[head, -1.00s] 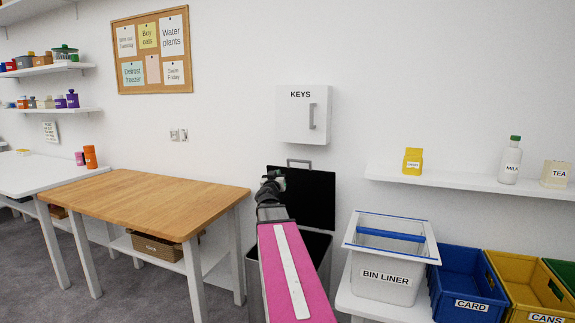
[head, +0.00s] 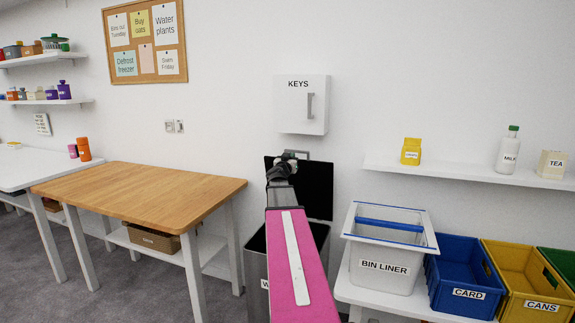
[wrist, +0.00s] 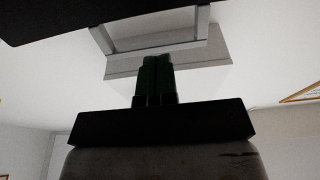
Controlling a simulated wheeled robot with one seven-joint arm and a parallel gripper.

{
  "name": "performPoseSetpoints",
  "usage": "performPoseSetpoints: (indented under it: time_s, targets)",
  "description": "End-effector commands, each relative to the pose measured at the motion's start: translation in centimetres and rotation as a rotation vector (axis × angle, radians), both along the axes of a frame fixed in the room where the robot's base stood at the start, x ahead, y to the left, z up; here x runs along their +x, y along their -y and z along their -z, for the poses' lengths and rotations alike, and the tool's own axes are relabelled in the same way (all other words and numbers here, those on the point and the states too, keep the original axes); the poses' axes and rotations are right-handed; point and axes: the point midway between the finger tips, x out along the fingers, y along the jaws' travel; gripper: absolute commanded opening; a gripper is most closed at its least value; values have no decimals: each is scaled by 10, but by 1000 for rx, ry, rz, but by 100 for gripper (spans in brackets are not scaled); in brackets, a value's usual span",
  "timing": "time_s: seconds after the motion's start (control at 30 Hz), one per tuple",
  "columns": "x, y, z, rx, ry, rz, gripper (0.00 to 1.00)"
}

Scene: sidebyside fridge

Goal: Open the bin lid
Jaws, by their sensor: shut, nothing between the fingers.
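The bin (head: 321,236) is a grey box on the floor against the wall, partly hidden behind my arm; only the start of its label shows. Its black lid (head: 316,185) stands raised, about upright, at the back of the opening. A grey handle (head: 303,154) sits at the lid's top edge. It also shows in the wrist view as a grey bar (wrist: 150,48), beside the dark lid (wrist: 60,14). My gripper (head: 289,155) is in front of the lid's upper left part. In the wrist view my gripper (wrist: 155,62) is shut and empty below the handle; I cannot tell whether they touch.
The white KEYS cabinet (head: 302,104) hangs on the wall above. A wooden table (head: 140,190) stands to the left. A BIN LINER box (head: 385,268) and CARD (head: 468,275) and CANS (head: 535,283) crates stand right. A wall shelf (head: 465,175) is above them.

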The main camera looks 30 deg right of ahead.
Motion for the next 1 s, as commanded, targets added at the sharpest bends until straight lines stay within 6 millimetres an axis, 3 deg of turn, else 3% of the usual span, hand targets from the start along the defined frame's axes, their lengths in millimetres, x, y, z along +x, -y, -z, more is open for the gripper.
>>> performPoseSetpoints:
  time_s: [0.2,0.73,1.0]
  targets:
    - [14,15,-5,0,0,-1,0]
    - [19,21,-6,0,0,-1,0]
    - [53,59,-17,0,0,1,0]
